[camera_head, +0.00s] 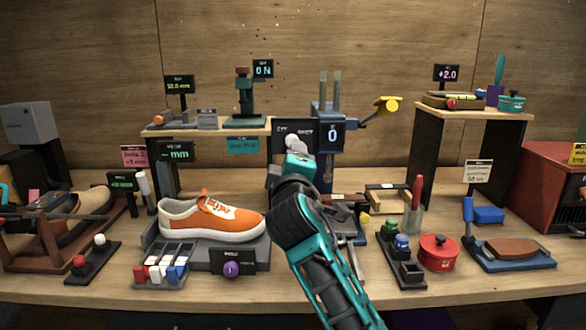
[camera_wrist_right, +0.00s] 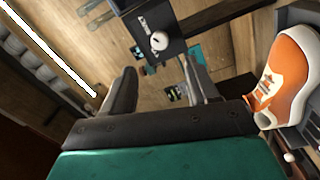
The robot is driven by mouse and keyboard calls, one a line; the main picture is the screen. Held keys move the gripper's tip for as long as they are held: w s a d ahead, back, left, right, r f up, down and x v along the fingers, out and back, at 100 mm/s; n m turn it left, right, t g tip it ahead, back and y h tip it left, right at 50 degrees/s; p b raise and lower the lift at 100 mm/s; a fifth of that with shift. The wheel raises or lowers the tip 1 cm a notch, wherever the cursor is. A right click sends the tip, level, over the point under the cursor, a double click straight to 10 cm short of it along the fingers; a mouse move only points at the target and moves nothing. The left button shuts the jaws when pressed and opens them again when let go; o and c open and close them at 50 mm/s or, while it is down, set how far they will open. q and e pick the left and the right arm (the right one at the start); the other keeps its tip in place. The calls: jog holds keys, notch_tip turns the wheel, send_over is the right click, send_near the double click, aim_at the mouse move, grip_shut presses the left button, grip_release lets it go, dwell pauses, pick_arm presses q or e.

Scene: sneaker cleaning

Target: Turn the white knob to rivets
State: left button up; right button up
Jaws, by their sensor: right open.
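The white knob (camera_head: 291,141) sits on a black panel (camera_head: 279,155) at the back middle of the bench, with small white lettering above it that I cannot read surely. In the right wrist view the white knob (camera_wrist_right: 160,41) shows with a short white mark beside it on the panel (camera_wrist_right: 148,20). My right gripper (camera_wrist_right: 160,72) is open and empty, its two fingers apart and the knob beyond their tips, not touched. In the head view my right gripper (camera_head: 298,163) is just in front of the panel, its fingers mostly hidden by the wrist. My left gripper is out of view.
A blue press (camera_head: 327,115) with a yellow-handled lever (camera_head: 387,104) stands right of the panel. An orange sneaker (camera_head: 213,219) rests on a grey stand to the left. A small shelf (camera_head: 205,128) stands behind it. A red pot (camera_head: 438,253) is at the right.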

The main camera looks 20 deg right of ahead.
jog(key=shift+v, duration=1.3)
jog(key=s+d+f+m+g+y, duration=0.15)
jog(key=s+f+m+g, duration=0.35)
jog(key=f, duration=0.6)
jog(key=s+d+f+g+y, duration=0.1)
jog(key=s+d+f+g, duration=0.1)
jog(key=s+f, duration=0.7)
jog(key=s+f+m+g+y, duration=0.1)
jog(key=s+f+m+g, duration=0.1)
jog(key=s+f, duration=0.35)
jog(key=s+f+m+g+y, duration=0.1)
jog(key=s+f+g, duration=0.15)
jog(key=s, duration=0.65)
jog(key=s+f+m+g+y, duration=0.1)
jog(key=s+f+m+g, duration=0.2)
jog(key=s, duration=0.4)
jog(key=w+a+f+n+t+y+p, duration=0.2)
jog(key=w+a+f+t+p, duration=0.1)
jog(key=w+f+t, duration=0.3)
jog(key=shift+w+f+t, duration=0.3)
jog(key=shift+w+t, duration=0.25)
jog(key=shift+t, duration=0.2)
jog(key=shift+c, duration=0.2)
